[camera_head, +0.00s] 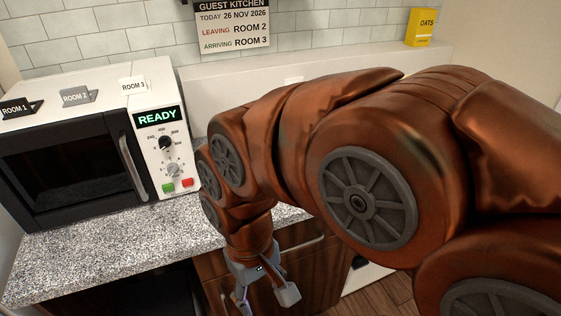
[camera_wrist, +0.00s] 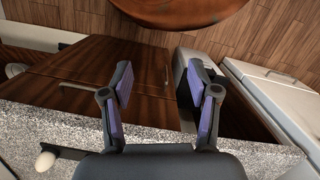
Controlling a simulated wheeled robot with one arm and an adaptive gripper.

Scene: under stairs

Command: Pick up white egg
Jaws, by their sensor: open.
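A small white egg-shaped thing (camera_wrist: 45,161), likely the white egg, shows at the lower left of the wrist view, by a dark flat piece on the speckled counter. I cannot make it out in the head view, where my arm covers part of the counter. My gripper (camera_head: 266,297) points down in front of the counter's front edge in the head view. In the wrist view my gripper (camera_wrist: 160,80) has its two purple-padded fingers apart with nothing between them. The egg-shaped thing lies to the left of the fingers, clear of them.
A speckled counter (camera_head: 95,245) carries a microwave (camera_head: 160,97) with a READY display and room tags on top. Brown cabinet doors (camera_wrist: 98,62) are below the counter. A yellow oats box (camera_head: 421,27) stands on the ledge at the back right. Wooden floor (camera_wrist: 285,40) shows beyond.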

